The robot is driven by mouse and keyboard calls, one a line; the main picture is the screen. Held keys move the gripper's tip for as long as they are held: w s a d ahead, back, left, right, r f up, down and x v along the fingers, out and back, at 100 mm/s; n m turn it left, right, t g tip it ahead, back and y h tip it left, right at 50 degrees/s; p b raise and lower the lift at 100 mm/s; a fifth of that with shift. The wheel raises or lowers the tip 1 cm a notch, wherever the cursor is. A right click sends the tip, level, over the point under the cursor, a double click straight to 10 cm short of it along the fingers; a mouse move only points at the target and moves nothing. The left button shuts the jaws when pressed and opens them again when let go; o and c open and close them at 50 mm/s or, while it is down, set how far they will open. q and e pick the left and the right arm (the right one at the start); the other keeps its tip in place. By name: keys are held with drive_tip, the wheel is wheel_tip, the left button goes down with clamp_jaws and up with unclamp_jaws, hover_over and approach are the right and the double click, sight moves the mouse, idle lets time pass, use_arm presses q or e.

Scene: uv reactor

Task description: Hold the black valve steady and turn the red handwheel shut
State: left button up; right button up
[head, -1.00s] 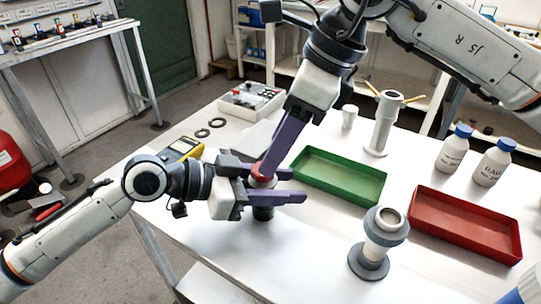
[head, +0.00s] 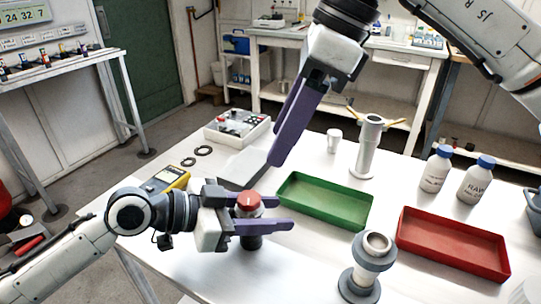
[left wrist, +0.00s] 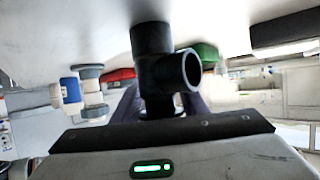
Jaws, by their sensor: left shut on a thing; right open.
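The black valve (head: 252,242) stands upright on the white table, with the red handwheel (head: 248,201) on its top. My left gripper (head: 280,213) is shut on the black valve, its purple fingers on either side of the body below the handwheel. The left wrist view, which appears upside down, shows the black valve (left wrist: 152,42) with its open side port (left wrist: 191,70) close to the gripper. My right gripper (head: 276,160) is open and empty, above and behind the handwheel, apart from it. Its fingers overlap in the head view, so the gap between them is hidden.
A green tray (head: 335,222) lies right of the valve and a red tray (head: 455,270) farther right. A grey-white pipe fitting (head: 362,275) stands in front of them. A yellow meter (head: 168,180), black rings (head: 203,150) and a control box (head: 237,141) lie at the left and back.

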sight(251, 197)
drive_tip(key=a+f+n, duration=0.1)
drive_tip(key=f, duration=0.2)
drive_tip(key=w+a+f+n+g, duration=0.1)
drive_tip(key=a+f, duration=0.1)
drive_tip(key=f, duration=0.2)
drive_tip(key=a+f+n, duration=0.1)
drive_tip(key=f, duration=0.3)
drive_tip(key=shift+w+a+f+n, duration=0.1)
drive_tip(key=shift+w+a+n, duration=0.1)
drive_tip(key=shift+n, duration=0.1)
drive_tip(key=c, duration=1.1)
drive_tip(key=shift+o, duration=0.2)
drive_tip(key=shift+s+m+t, duration=0.15)
drive_tip(key=shift+m+t, duration=0.2)
drive_tip(key=shift+m, duration=0.85)
drive_tip(key=shift+s+m+t, duration=0.15)
drive_tip(key=shift+m+t, duration=0.2)
drive_tip(key=shift+m, duration=0.85)
drive_tip(key=o, duration=1.1)
drive_tip(key=shift+c, duration=0.2)
